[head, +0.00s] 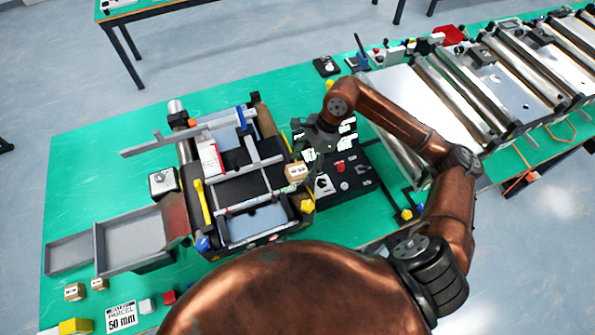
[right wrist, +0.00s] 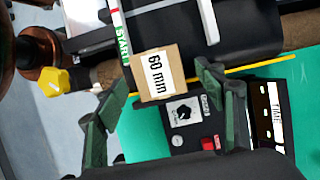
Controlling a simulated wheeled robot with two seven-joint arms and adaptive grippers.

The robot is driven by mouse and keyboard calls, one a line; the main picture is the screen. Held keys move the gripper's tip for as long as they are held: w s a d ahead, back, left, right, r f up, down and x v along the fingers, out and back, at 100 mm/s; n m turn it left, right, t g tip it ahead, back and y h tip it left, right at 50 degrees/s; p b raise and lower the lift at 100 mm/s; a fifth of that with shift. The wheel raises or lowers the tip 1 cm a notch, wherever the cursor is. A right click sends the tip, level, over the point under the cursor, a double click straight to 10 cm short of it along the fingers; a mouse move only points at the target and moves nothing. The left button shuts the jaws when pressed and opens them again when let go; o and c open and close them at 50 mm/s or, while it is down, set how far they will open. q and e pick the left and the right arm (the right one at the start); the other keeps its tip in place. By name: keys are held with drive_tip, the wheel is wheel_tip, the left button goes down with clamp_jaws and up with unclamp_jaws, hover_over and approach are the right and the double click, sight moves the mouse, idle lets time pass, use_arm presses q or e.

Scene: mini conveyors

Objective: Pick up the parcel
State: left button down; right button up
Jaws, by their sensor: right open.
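A small cardboard parcel (right wrist: 150,88) with a white "60 mm" label lies beside the black conveyor roller in the right wrist view. It also shows in the head view (head: 296,171) at the right end of the mini conveyor (head: 258,185). My right gripper (right wrist: 163,84) is open, its green-grey fingers on either side of the parcel, with gaps visible. Two other small boxes (head: 74,291) (head: 99,284) lie at the lower left. My left gripper is not in view.
A black control panel (right wrist: 190,125) with a dial and a red button is close beside the parcel. Grey trays (head: 130,240) stand left of the conveyor. A sign (head: 121,316) reads "50 mm". Larger conveyors (head: 480,90) fill the right. The green table's upper left is clear.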

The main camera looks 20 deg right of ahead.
drive_tip(key=shift+x, duration=1.1)
drive_tip(key=c, duration=1.3)
